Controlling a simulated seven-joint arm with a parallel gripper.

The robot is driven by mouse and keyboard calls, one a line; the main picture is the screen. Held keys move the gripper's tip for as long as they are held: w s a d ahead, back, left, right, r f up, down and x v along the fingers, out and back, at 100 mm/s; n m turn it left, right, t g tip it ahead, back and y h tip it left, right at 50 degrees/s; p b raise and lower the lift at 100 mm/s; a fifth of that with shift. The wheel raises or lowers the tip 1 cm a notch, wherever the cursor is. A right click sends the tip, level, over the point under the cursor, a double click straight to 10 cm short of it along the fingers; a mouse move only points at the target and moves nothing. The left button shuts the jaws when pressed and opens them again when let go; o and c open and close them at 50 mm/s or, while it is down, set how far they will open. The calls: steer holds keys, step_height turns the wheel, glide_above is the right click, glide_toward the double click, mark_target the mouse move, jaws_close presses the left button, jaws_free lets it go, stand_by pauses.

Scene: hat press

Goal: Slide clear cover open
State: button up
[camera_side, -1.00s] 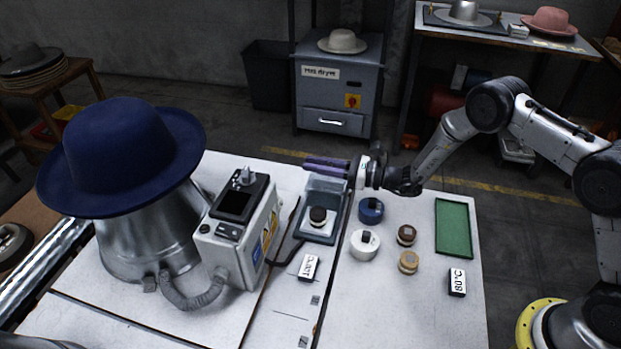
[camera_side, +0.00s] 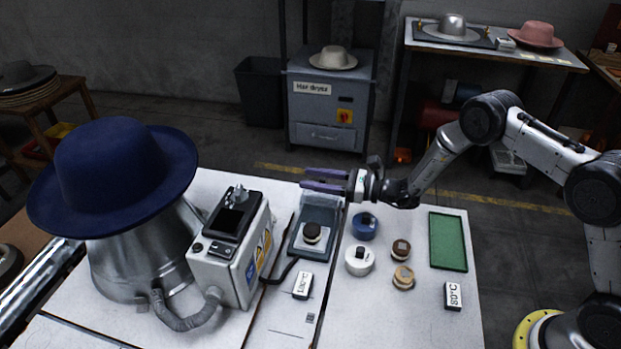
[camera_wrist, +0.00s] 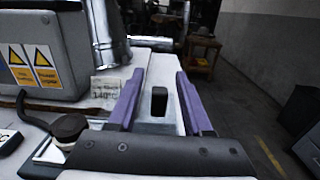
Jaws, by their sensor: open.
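The clear cover (camera_side: 319,211) is a see-through grey pane on the back part of a narrow dark-edged frame on the table. A dark round knob-like piece (camera_side: 312,232) on a pale block sits in the front part of the frame. My gripper (camera_side: 324,181) is level, just behind and above the cover's back end, with its purple fingers pointing left. In the wrist view my open gripper (camera_wrist: 157,100) has a small black upright block (camera_wrist: 159,101) between its fingers, with gaps on both sides. I cannot tell whether this block belongs to the cover.
A control box (camera_side: 234,248) and a large blue hat (camera_side: 112,170) on a metal form stand to the left. Blue (camera_side: 363,226), white (camera_side: 359,260) and brown (camera_side: 401,249) round pieces and a green tray (camera_side: 447,241) lie to the right.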

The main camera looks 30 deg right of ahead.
steer(key=v, duration=1.3)
steer(key=shift+a, duration=0.1)
